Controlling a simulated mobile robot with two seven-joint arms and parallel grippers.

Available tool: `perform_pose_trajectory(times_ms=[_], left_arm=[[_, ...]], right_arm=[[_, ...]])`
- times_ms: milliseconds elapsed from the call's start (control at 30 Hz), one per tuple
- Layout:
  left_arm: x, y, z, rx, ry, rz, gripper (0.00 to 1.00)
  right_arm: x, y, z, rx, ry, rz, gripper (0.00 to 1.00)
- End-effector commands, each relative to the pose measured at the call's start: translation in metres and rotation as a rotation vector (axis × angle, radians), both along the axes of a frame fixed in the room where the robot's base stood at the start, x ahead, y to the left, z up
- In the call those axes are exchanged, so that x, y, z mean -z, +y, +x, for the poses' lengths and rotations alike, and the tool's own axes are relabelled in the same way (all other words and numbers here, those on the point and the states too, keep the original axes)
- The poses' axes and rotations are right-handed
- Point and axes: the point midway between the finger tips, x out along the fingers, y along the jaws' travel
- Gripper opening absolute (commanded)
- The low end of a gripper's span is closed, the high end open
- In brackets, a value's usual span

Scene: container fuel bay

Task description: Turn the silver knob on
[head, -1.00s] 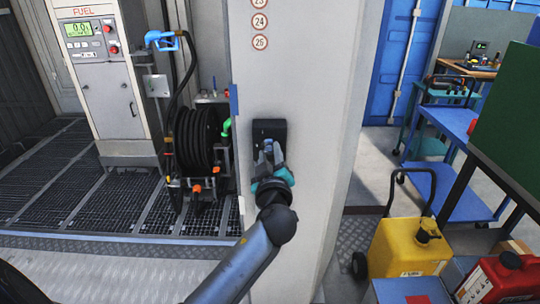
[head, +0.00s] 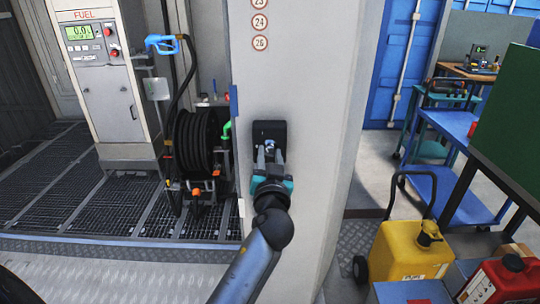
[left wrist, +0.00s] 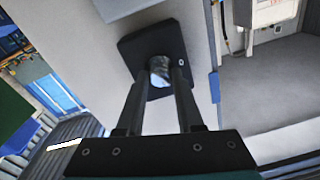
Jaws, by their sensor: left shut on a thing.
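The silver knob (head: 269,146) sits on a black switch box (head: 269,129) mounted on the pale wall column. In the left wrist view the knob (left wrist: 160,71) is a shiny round piece in the middle of the black box (left wrist: 153,46). My left gripper (head: 269,152) is at the box, with its two fingers on either side of the knob. The fingertips (left wrist: 161,75) are shut on the knob in the left wrist view. The knob's exact turn position is too small to read. My right gripper is not in view.
The pale column (head: 310,80) carries round number signs above the box. A fuel pump (head: 100,80) and a black hose reel (head: 194,142) stand to the left. A yellow can (head: 408,250), a red can (head: 505,279) and a blue cart (head: 450,125) are at the right.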

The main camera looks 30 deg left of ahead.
Motion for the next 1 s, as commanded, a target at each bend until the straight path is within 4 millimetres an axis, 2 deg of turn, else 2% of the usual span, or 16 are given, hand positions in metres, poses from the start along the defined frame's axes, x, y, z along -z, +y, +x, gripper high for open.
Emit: perform_pose_trajectory(times_ms=[300,833,867,1000], left_arm=[[0.0004,0.0003,-0.0003,-0.002,0.066,0.104,0.00],[0.0007,0.0004,-0.0003,-0.001,0.079,0.127,0.00],[0.0007,0.0004,-0.0003,-0.001,0.079,0.127,0.37],[0.0006,0.0003,-0.0003,-0.001,0.079,0.127,0.53]], right_arm=[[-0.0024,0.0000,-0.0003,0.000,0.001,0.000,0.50],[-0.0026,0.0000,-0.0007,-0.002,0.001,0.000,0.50],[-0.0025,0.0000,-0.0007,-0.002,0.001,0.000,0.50],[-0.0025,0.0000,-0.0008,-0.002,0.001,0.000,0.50]])
